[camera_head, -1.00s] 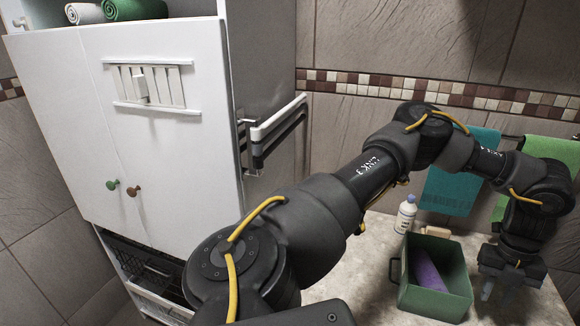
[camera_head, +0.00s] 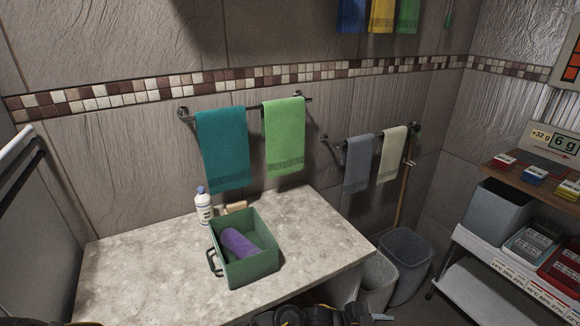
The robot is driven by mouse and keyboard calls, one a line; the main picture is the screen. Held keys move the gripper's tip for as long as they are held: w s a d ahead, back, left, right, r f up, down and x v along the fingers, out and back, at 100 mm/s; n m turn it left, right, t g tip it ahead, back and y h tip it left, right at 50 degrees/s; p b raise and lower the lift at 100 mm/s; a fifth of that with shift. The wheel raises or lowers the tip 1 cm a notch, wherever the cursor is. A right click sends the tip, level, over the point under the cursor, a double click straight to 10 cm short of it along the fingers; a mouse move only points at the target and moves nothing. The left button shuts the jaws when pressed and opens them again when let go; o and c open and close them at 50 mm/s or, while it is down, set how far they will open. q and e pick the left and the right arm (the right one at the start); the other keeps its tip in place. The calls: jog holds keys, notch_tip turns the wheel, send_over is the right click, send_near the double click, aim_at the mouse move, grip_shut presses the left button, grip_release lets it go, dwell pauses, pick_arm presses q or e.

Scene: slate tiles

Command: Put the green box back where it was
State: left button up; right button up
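The green box (camera_head: 262,266) stands upright on the stone-topped counter (camera_head: 130,268). It is open at the top, has a dark handle on its left side, and holds a purple roll (camera_head: 238,243). No gripper touches it.
A white bottle with a blue cap (camera_head: 203,206) and a tan block (camera_head: 236,206) stand close behind the box. The counter is clear to the left and right. Grey bins (camera_head: 405,262) stand right of it. A shelf with a grey tub (camera_head: 494,215) is at far right.

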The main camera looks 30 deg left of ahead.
pick_arm(q)
jog(key=s+a+f+n+y, duration=0.25)
jog(key=a+f, duration=0.25)
jog(key=f, duration=0.3)
jog(key=s+a+f+n+y, duration=0.25)
jog(key=a+f, duration=0.25)
jog(key=f, duration=0.4)
jog(key=s+a+f+n+g+y, duration=0.1)
jog(key=s+a+f+n+y, duration=0.2)
jog(key=s+a+f, duration=0.4)
jog(key=s+a+f+n+g+y, duration=0.2)
jog(key=s+a+f, duration=0.5)
jog(key=s+f, duration=0.6)
jog(key=s+n, duration=0.1)
jog(key=s, duration=0.3)
jog(key=shift+s+a+f+g+y, duration=0.2)
jog(key=shift+s+g+y, duration=0.1)
jog(key=shift+y, duration=0.1)
jog(key=shift+o, duration=0.4)
jog(key=s+a+f+n+g+y, duration=0.1)
jog(key=s+a+f, duration=0.1)
jog(key=s, duration=0.7)
jog(key=s+a+f+n+g+y, duration=0.1)
jog(key=s+a+f+g, duration=0.1)
jog(key=s, duration=0.7)
jog(key=shift+s+a, duration=0.4)
jog(key=shift+a, duration=0.3)
jog(key=shift+w, duration=0.15)
